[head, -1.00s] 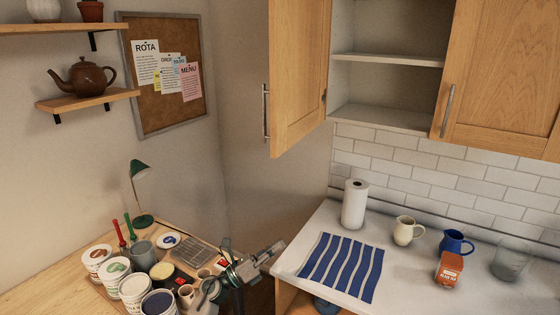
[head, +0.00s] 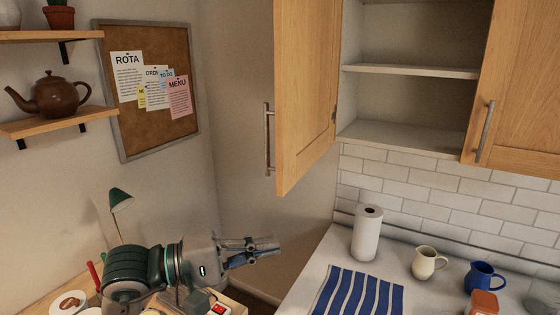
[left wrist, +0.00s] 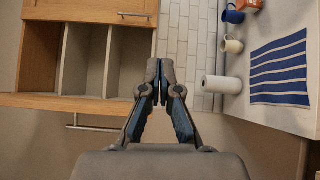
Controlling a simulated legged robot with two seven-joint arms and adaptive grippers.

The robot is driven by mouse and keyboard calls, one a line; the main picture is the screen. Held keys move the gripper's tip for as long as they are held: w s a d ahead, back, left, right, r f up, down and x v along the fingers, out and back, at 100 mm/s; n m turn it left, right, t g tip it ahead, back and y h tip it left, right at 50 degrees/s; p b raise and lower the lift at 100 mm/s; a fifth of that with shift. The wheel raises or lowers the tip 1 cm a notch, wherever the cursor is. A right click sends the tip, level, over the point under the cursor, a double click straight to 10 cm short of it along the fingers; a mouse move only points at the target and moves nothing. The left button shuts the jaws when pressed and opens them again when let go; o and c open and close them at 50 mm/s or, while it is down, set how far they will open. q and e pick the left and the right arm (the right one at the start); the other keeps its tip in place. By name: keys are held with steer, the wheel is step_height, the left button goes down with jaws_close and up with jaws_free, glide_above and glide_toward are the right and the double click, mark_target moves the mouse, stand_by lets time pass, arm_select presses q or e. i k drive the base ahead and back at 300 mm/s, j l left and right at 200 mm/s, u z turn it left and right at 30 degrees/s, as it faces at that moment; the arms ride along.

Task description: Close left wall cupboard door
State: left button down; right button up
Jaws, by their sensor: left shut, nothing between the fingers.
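The left wall cupboard door (head: 305,95) stands swung open in the head view, with its bar handle (head: 268,138) on its left edge. The open cupboard (head: 405,100) shows bare shelves. My left gripper (head: 278,246) is shut and empty, below the door and apart from it. In the left wrist view, which is turned sideways, the shut fingertips (left wrist: 160,72) point toward the cupboard side, and the door's edge and handle (left wrist: 95,127) lie to their left. My right gripper is not in view.
The counter (head: 310,275) holds a paper towel roll (head: 367,235), a striped cloth (head: 360,294), a cream mug (head: 427,262) and a blue mug (head: 483,276). The right cupboard door (head: 520,90) is shut. A lamp (head: 120,200) and tubs stand at lower left.

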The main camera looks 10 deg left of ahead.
mark_target(307, 33)
steer(key=i+j, duration=0.65)
steer(key=i, duration=0.2)
